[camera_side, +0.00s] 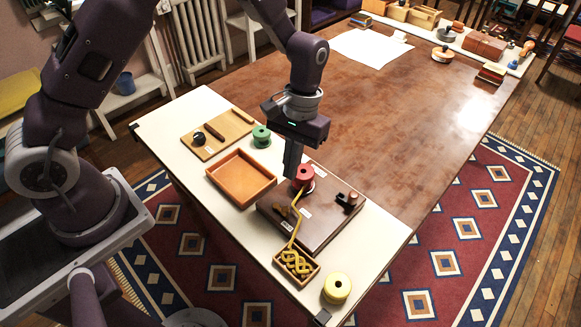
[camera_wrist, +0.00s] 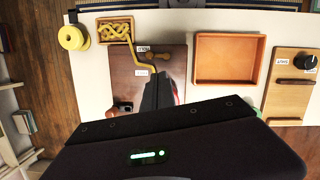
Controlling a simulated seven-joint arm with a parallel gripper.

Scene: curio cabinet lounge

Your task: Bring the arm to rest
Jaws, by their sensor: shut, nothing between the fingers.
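My gripper (camera_side: 290,178) points down over the pale table strip, its fingers together and empty. In the side view its tips are close to the left of a red spool (camera_side: 305,173) on a dark brown board (camera_side: 318,232). I cannot tell whether they touch it. In the wrist view my gripper (camera_wrist: 160,85) covers most of the spool, and only a red sliver shows beside the fingers. A yellow cord (camera_side: 296,229) runs from the spool to a small box (camera_side: 296,270) with yellow lattice-like coils.
An orange tray (camera_side: 214,174) and a wooden board (camera_side: 226,128) with a dark knob (camera_side: 198,138) lie to the left. A green spool (camera_side: 261,138) stands behind; a yellow spool (camera_side: 337,288) stands at the front corner. The brown tabletop (camera_side: 400,110) beyond is largely clear.

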